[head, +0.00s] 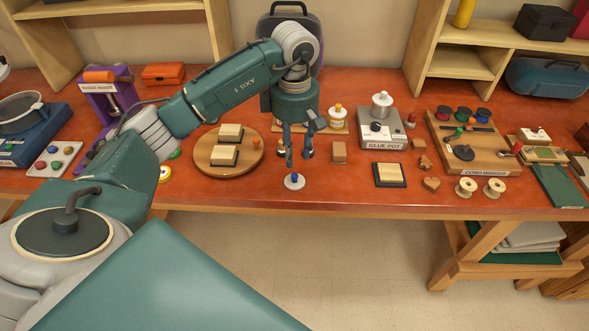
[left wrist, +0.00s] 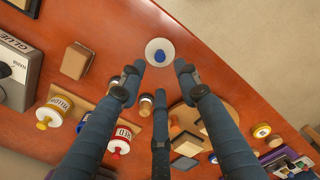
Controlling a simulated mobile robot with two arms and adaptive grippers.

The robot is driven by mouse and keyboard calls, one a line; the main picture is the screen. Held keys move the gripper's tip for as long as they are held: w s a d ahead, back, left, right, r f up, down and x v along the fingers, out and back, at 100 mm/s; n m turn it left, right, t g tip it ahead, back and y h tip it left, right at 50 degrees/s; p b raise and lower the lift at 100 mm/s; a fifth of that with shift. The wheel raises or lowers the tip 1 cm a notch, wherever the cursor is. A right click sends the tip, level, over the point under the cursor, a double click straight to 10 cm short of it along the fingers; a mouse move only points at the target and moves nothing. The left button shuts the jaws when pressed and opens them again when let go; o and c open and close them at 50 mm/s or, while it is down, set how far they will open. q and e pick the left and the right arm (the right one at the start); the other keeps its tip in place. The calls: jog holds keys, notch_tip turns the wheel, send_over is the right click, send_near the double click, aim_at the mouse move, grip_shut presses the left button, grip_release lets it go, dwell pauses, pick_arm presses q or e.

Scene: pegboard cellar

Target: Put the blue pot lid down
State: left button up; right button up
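The blue pot lid (head: 294,182) is a small white disc with a blue knob. It lies knob up on the orange-red tabletop near the front edge. In the left wrist view the lid (left wrist: 151,45) shows just past the fingertips, with bare table around it. My left gripper (head: 295,160) points down above and slightly behind the lid. Its fingers (left wrist: 159,70) are spread, with a clear gap between them, and nothing is held. My right gripper is not in view.
A round wooden board (head: 206,164) with pale blocks is left of the gripper. A yellow-lidded pot (head: 338,121) stands behind it. A brown block (head: 339,153) and a dark-edged pad (head: 390,175) lie to the right, before the glue pot box (head: 376,133). Table is bare around the lid.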

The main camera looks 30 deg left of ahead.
pick_arm(q)
notch_tip(320, 180, up, 4)
jog(key=shift+f+b, duration=0.2)
jog(key=shift+b, duration=0.15)
